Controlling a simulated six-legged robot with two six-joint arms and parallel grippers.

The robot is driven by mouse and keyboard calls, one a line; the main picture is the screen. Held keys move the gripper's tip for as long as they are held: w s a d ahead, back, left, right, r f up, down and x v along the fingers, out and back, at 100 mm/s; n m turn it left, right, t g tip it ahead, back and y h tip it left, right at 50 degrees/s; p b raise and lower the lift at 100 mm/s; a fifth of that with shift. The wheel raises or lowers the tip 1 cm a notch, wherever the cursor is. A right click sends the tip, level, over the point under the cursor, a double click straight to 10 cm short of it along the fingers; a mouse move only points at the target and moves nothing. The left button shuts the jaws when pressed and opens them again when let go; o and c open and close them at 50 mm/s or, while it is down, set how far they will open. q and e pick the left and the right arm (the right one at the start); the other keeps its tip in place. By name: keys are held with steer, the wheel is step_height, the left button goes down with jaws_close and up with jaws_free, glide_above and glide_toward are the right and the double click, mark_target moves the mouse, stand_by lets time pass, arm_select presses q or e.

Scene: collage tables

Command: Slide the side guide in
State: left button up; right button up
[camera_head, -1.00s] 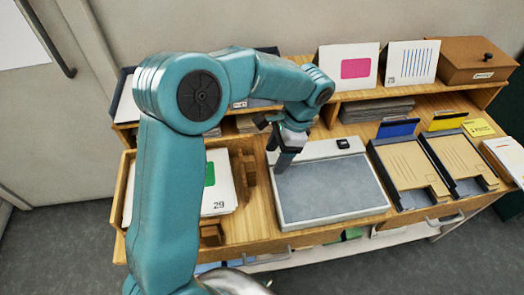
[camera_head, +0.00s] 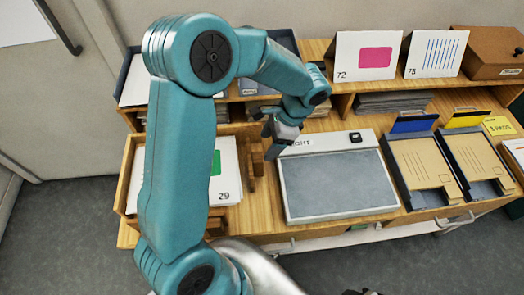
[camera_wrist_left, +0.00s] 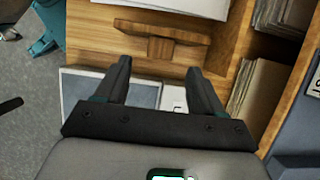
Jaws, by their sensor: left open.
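The side guide, a wooden T-shaped piece (camera_head: 251,172), stands at the right of a paper stack (camera_head: 226,188) in a wooden tray (camera_head: 128,180). It also shows in the left wrist view (camera_wrist_left: 160,48), just beyond my fingertips. The stack's top sheet has a green patch and the number 29. My left gripper (camera_head: 272,149) is open and empty, between the guide and the light box (camera_head: 340,184). In the left wrist view its two fingers (camera_wrist_left: 158,68) are apart, pointing toward the guide with no visible contact. My arm hides part of the tray.
Two dark trays with brown envelopes (camera_head: 420,160) stand right of the light box. Bare wood lies between guide and light box.

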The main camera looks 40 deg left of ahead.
mark_target(259, 157)
arm_select(q)
steer(key=x, duration=0.6)
steer(key=shift+f, duration=0.1)
